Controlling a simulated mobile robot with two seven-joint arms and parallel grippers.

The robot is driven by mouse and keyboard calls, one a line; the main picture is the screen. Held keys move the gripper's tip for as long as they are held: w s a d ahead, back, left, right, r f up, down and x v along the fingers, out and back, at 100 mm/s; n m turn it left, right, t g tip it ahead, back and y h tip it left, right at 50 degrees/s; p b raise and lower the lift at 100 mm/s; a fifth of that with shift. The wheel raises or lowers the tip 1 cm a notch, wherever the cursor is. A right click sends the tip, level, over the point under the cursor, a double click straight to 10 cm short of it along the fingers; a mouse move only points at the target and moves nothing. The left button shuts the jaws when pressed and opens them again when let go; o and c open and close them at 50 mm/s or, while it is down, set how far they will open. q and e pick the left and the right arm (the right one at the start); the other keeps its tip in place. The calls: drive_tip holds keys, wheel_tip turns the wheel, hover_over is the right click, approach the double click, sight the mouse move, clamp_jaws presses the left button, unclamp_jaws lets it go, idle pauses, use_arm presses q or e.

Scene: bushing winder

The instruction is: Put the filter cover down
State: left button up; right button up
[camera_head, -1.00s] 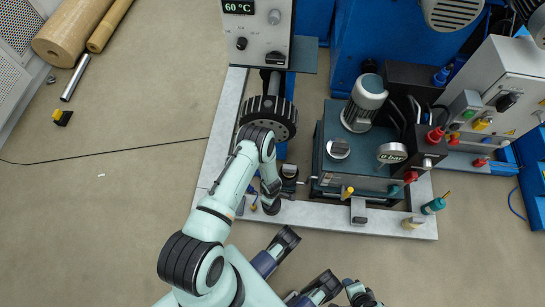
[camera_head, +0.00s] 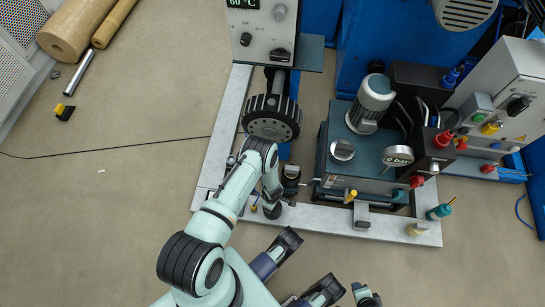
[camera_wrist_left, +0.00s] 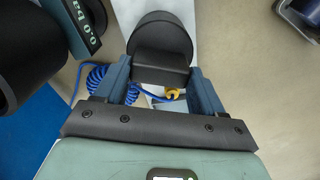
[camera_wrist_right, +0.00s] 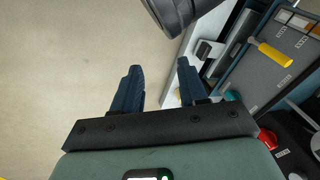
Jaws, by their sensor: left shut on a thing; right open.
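The filter cover (camera_wrist_left: 160,50) is a black round cap with a block-shaped grip, seen in the left wrist view. My left gripper (camera_wrist_left: 165,88) is shut on that grip, one blue finger on each side. The cover is over the pale base plate (camera_wrist_left: 196,25); I cannot tell whether it touches it. In the head view the arm hides most of the left gripper. My right gripper (camera_wrist_right: 155,85) is open and empty, fingers apart.
The machine's tank (camera_head: 365,155), with a motor (camera_head: 370,100), a gauge (camera_head: 398,155) and a yellow handle (camera_head: 350,196), stands right of my left arm. A black toothed wheel (camera_head: 272,117) is just beyond the arm. The left floor is mostly clear.

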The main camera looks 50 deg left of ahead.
use_arm(q)
drive_tip(key=shift+f, duration=0.15)
drive_tip(key=o, duration=1.3)
use_arm(e)
drive_tip(key=shift+s+f, duration=0.2)
drive_tip(key=shift+r, duration=0.1)
